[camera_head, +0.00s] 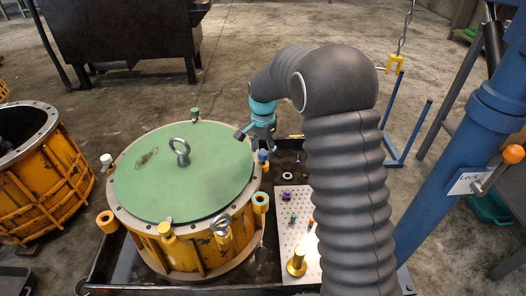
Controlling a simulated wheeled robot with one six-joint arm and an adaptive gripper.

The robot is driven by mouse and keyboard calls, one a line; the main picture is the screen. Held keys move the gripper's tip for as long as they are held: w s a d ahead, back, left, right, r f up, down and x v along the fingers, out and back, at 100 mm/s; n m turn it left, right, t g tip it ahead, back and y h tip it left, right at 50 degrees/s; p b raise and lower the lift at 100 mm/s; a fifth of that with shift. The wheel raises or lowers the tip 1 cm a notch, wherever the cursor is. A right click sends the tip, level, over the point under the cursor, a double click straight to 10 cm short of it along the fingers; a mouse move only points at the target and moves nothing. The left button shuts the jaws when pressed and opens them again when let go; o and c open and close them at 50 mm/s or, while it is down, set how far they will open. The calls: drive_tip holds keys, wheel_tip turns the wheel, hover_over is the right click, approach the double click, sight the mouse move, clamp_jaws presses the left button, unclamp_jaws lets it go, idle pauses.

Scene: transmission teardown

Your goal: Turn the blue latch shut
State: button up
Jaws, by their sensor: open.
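A large yellow drum-shaped housing (185,258) stands at the left centre with a green round lid (172,190) and a metal eye ring on top. The blue latch (263,156) is a small blue piece at the right edge of the lid's rim. My gripper (252,146) is open and sits just above and beside the blue latch at the rim. One finger points left over the lid edge, the other down near the latch. I cannot tell whether it touches. The latch's turn angle is too small to read.
Other coloured latches ring the rim, including an orange one (107,221) and a teal-orange one (261,202). A white perforated plate (291,232) with small pegs lies to the right. A blue post (450,170) with a lock sign stands further right. Another yellow housing (45,185) is at left.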

drive_tip(key=shift+f, duration=0.4)
clamp_jaws()
